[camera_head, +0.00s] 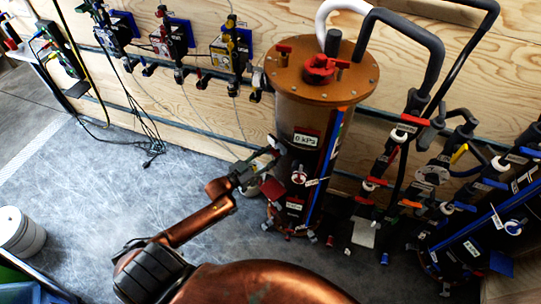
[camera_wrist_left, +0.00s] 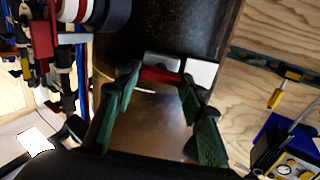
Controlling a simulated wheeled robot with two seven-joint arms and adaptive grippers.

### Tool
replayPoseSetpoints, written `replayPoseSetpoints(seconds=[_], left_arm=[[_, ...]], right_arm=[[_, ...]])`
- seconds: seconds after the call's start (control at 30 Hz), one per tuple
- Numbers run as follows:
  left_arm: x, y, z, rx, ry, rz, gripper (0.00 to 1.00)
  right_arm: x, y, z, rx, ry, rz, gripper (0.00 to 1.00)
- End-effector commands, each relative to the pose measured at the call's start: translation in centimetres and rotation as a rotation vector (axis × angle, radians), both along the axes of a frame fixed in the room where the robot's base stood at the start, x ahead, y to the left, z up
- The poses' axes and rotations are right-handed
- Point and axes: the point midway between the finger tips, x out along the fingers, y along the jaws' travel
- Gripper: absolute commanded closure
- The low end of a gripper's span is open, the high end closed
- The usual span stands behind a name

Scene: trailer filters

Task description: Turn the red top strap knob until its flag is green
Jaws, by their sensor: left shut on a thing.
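The tall cylindrical filter vessel (camera_head: 308,120) stands upright against the plywood wall, with a copper-coloured lid. My left gripper (camera_head: 272,164) reaches its left side from the lower left. In the left wrist view, my left gripper (camera_wrist_left: 158,84) has its two green-padded fingers on either side of a small red knob (camera_wrist_left: 160,75) and is shut on it. A grey block and a white plate (camera_wrist_left: 201,73) sit beside the knob on the dark vessel wall. I see no green flag there; the fingers partly hide the knob. My right gripper is not in view.
A red valve (camera_head: 320,68) sits on the lid, where thick hoses rise. Pipes with red and blue handles crowd the right, beside a second vessel (camera_head: 452,249). Pumps (camera_head: 230,50) line the wall. A white bucket (camera_head: 20,231) stands left; the floor between is mostly clear.

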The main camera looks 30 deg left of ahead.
Motion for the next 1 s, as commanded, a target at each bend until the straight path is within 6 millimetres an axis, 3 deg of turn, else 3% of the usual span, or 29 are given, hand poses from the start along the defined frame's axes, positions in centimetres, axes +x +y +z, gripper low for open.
replayPoseSetpoints(seconds=[0.27,1.0], left_arm=[[0.0,0.0,0.2,-0.051,0.014,0.0,0.87],[0.1,0.2,0.1,-0.463,0.135,0.001,0.87]], right_arm=[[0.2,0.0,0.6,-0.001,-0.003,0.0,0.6],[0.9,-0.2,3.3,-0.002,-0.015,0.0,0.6]])
